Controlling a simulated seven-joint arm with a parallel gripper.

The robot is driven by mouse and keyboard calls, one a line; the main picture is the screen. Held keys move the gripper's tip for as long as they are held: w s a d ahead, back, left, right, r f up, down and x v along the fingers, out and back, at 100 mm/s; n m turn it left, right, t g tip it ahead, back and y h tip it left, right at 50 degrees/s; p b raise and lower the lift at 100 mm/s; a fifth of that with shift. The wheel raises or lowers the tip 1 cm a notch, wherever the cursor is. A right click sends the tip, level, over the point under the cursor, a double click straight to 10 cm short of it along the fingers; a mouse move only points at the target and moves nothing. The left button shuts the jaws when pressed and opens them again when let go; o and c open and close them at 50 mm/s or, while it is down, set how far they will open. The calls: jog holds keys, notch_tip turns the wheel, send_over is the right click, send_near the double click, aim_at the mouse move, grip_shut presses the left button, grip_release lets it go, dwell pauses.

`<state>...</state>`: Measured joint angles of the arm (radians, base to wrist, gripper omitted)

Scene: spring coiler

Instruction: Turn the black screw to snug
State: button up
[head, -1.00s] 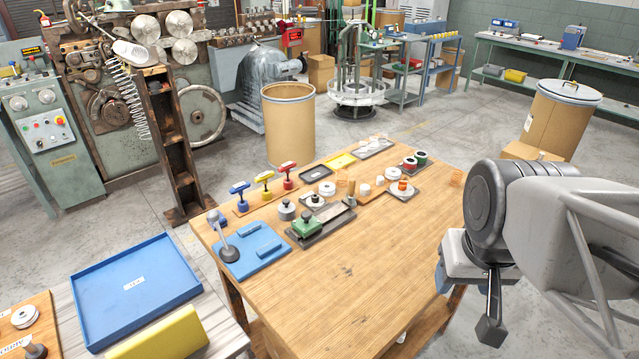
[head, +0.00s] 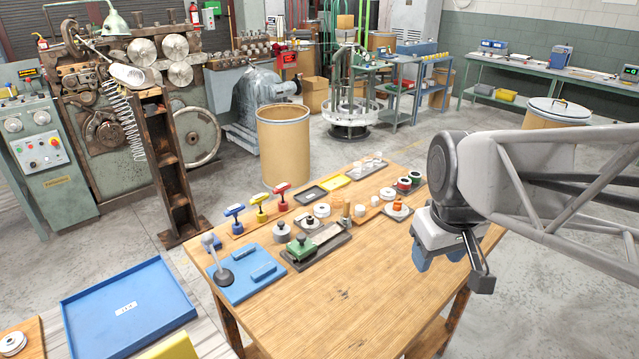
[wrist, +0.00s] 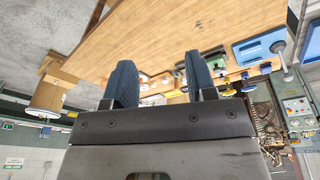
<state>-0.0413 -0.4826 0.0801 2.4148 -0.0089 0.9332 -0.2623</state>
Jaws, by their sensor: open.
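A small black part (head: 310,219), possibly the black screw, sits in a white round piece on a dark plate near the middle of the bench; it is too small to be sure. Blue (head: 234,211), yellow (head: 259,201) and red (head: 282,189) T-handled tools stand in a row on a wooden strip at the bench's back left. My gripper (head: 437,260) hangs over the right side of the bench, well apart from these things. In the wrist view its two blue fingers (wrist: 161,70) are spread with nothing between them.
A green-knobbed block (head: 300,247) on a grey tray and a blue fixture (head: 245,273) with an upright grey lever stand front left. Small parts and spools (head: 404,184) fill the back right. The bench's front (head: 345,310) is bare. A cardboard drum (head: 284,150) stands behind.

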jog(key=w+a+n, duration=0.4)
jog(key=w+n, duration=0.1)
jog(key=w, duration=0.6)
jog(key=n+g, duration=0.2)
jog(key=n, duration=1.3)
send_over(310, 220)
jog(key=f, duration=1.6)
jog(key=shift+w+d+f, duration=0.2)
jog(key=shift+w+f, duration=0.1)
jog(key=shift+w, duration=0.1)
jog(key=shift+w+a+f, duration=0.2)
jog(key=shift+a+f, duration=0.05)
jog(key=shift+f, duration=0.05)
jog(key=shift+f, duration=0.1)
jog(key=shift+f, duration=3.8)
